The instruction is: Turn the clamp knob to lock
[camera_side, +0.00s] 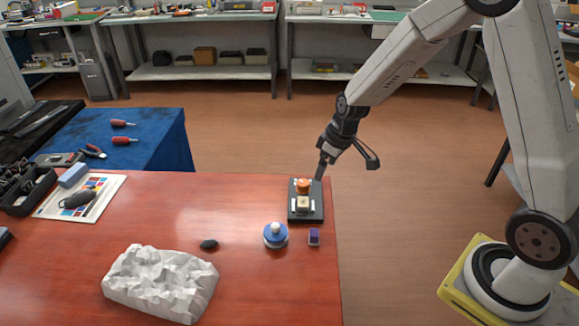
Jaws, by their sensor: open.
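An orange knob (303,186) sits on the far part of a small black fixture (306,215) near the right edge of the red-brown table. A pale block (303,204) sits on the fixture in front of the knob. My gripper (321,172) is open and points down just above and to the right of the knob, at the fixture's far end. Whether a finger touches the knob cannot be told at this size. The knob's lock marking, if any, is too small to see.
A blue-topped round container (275,235) and a small purple block (314,237) stand in front of the fixture. A dark pebble-like object (209,244) and a white crumpled block (160,283) lie to the left.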

